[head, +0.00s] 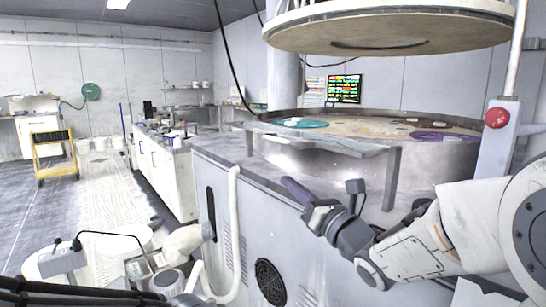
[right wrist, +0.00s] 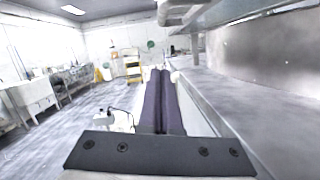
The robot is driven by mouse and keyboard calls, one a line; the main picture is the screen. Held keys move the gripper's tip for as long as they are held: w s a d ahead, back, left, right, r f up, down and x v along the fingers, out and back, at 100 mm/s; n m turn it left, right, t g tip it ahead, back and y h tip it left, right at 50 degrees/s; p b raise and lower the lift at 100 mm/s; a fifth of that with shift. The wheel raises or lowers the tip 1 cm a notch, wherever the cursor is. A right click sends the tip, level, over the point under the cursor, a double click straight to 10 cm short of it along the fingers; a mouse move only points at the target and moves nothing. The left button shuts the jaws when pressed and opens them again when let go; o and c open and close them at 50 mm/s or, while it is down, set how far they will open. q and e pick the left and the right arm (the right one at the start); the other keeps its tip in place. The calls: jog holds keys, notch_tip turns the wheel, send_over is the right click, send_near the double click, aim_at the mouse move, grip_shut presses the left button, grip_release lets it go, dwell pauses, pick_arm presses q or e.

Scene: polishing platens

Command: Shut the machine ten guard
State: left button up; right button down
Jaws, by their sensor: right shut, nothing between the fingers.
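The machine (head: 225,170) is a pale grey cabinet with a round metal basin wall (head: 430,157) on top. A flat grey panel on legs (head: 325,142) stands across the front of the basin. It looks like the guard, but I cannot tell how far open it is. My right gripper (head: 288,183) is above the cabinet's front edge, below and left of the panel, apart from it. Its dark purple fingers are shut and empty; they also show together in the right wrist view (right wrist: 160,74). My left gripper's fingers do not show.
A large round plate (head: 390,30) hangs above the basin. A red button (head: 496,117) sits on a post at the right. A white hose (head: 234,220) runs down the cabinet front. A yellow cart (head: 53,152) stands far left. The floor at left is mostly open.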

jog(key=w+a+r+p, duration=0.2)
jog(key=w+a+r, duration=0.1)
jog(key=w+r, duration=0.2)
jog(key=shift+w+a+r, duration=0.25)
jog(key=shift+w+r, duration=0.05)
jog(key=shift+w, duration=0.35)
